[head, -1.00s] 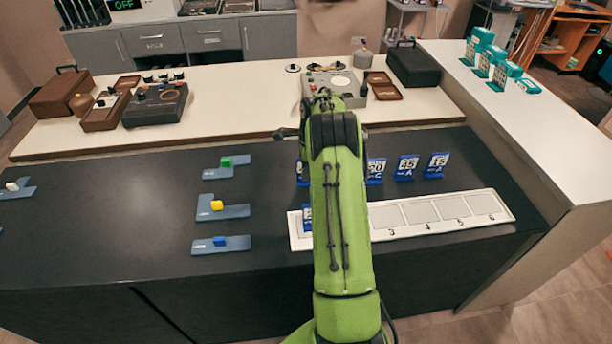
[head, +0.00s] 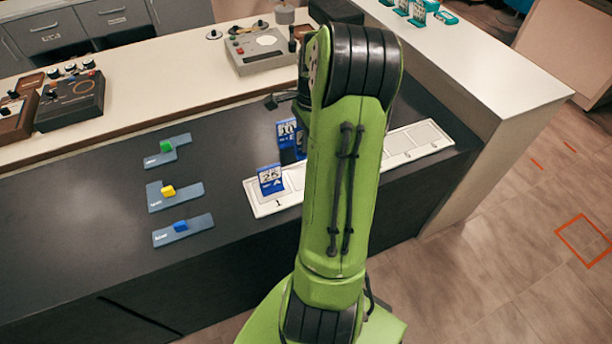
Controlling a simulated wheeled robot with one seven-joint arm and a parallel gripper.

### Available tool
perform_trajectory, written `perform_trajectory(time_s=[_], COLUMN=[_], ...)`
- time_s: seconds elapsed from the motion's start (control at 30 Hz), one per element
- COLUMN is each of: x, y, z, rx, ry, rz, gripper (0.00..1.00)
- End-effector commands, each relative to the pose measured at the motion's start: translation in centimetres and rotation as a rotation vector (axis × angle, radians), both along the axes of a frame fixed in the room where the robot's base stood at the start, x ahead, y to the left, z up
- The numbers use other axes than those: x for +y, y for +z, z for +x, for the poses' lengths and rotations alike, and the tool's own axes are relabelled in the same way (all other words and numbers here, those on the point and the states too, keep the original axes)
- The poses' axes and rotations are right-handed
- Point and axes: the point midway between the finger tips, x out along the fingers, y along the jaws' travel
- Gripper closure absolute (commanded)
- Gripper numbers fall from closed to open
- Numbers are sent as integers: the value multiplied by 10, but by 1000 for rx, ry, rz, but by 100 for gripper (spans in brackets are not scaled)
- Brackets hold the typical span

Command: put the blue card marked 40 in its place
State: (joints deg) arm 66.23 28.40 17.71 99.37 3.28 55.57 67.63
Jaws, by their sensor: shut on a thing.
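The blue card marked 40 cannot be made out in the head view; my arm hides much of the card area. A blue card marked 25 (head: 271,179) stands in the place numbered 1 on the white strip (head: 268,208). A blue card marked 10 (head: 287,131) stands on the dark counter behind the strip. Part of another blue card (head: 301,146) shows beside it, its mark unreadable. My gripper is mostly behind my green arm; only a dark part (head: 280,99) shows at the left. Its fingertips and anything between them are hidden.
Three grey-blue trays with a green block (head: 167,146), a yellow block (head: 168,190) and a blue block (head: 180,226) lie left on the counter (head: 80,215). A grey device (head: 258,48) stands on the pale shelf behind. The strip's right end (head: 425,135) looks empty.

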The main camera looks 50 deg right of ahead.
Motion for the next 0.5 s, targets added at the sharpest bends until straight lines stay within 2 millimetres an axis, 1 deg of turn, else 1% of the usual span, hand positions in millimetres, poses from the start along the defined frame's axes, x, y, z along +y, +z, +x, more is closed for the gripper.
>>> perform_trajectory(time_s=[0.03, 0.1, 0.27, 0.4, 0.5], x=[1, 1, 1, 1, 1], y=[-12, -28, -56, -87, -98], z=[-2, -2, -2, -1, -1], rx=[2, 3, 2, 3, 1], ry=[1, 2, 0, 2, 1], rz=[5, 5, 4, 5, 3], gripper=[100, 100, 100, 100, 100])
